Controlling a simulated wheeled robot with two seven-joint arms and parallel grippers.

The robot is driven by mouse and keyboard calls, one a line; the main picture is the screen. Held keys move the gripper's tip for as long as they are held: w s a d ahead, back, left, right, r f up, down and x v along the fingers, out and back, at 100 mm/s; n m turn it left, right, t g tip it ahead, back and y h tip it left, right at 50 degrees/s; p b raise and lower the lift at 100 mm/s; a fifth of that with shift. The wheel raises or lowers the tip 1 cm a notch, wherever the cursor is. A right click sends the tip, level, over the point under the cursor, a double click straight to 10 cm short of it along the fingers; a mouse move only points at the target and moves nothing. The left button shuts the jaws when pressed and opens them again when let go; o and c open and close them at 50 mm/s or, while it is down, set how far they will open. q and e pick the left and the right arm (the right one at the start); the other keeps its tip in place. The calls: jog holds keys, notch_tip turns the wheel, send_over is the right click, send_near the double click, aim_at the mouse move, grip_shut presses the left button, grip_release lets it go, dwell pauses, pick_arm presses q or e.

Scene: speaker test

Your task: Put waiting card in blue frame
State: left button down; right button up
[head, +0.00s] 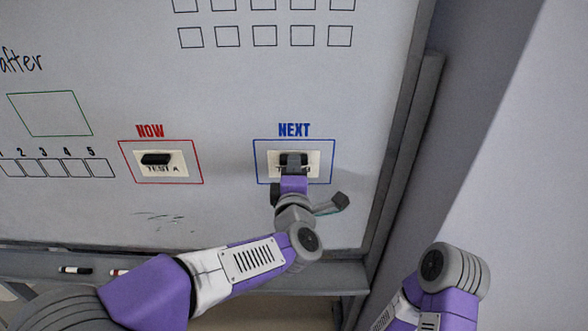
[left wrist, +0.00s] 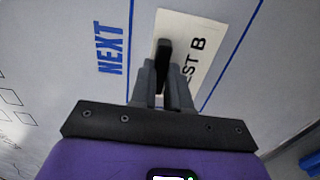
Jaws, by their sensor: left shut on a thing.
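The waiting card (head: 314,159), a cream card whose lettering reads "ST B" in the left wrist view (left wrist: 203,42), is at the whiteboard inside the blue frame (head: 331,160) under the blue "NEXT" label (head: 294,130). A black handle (left wrist: 164,52) stands out from the card. My left gripper (head: 292,164) is shut on this handle and hides part of the card in the head view. The frame's blue line also shows in the left wrist view (left wrist: 233,56). Whether the card is flat against the board I cannot tell. My right gripper is out of view.
A red frame (head: 203,164) under "NOW" holds a similar card (head: 177,165) with a black handle. A green frame (head: 50,114) and numbered boxes are further left. Markers (head: 76,270) lie on the ledge below. The board's grey edge (head: 398,130) is at right.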

pick_arm(q)
jog(key=shift+w, duration=0.1)
jog(key=c, duration=1)
grip_release()
jog(key=shift+o, duration=0.2)
jog(key=o, duration=0.3)
jog(key=shift+o, duration=0.2)
jog(key=s+b, duration=0.1)
jog(key=s, duration=0.6)
